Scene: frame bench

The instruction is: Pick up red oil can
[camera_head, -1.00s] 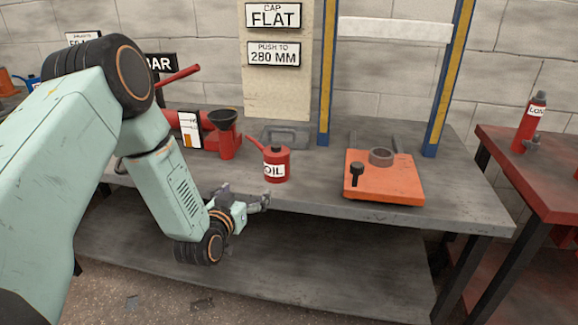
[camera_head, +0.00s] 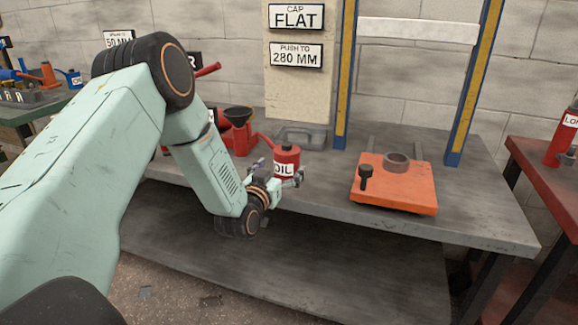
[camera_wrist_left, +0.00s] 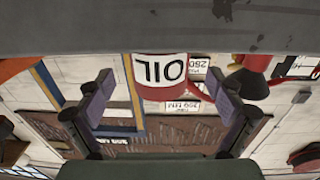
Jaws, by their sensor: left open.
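The red oil can (camera_head: 288,154) stands upright on the grey workbench, with a white OIL label and a spout pointing up to the left. In the left wrist view the can (camera_wrist_left: 160,88) appears upside down, near the top centre. My left gripper (camera_head: 281,175) is in front of the can at the bench's front edge. Its two fingers (camera_wrist_left: 162,105) are spread wide, with the can showing between them. I cannot tell whether they touch it. The can's lower part is partly hidden behind the gripper in the head view. My right gripper is not in view.
A red container with a black funnel (camera_head: 240,125) stands left of the can, and a grey tray (camera_head: 303,137) behind it. A red table (camera_head: 545,175) is far right.

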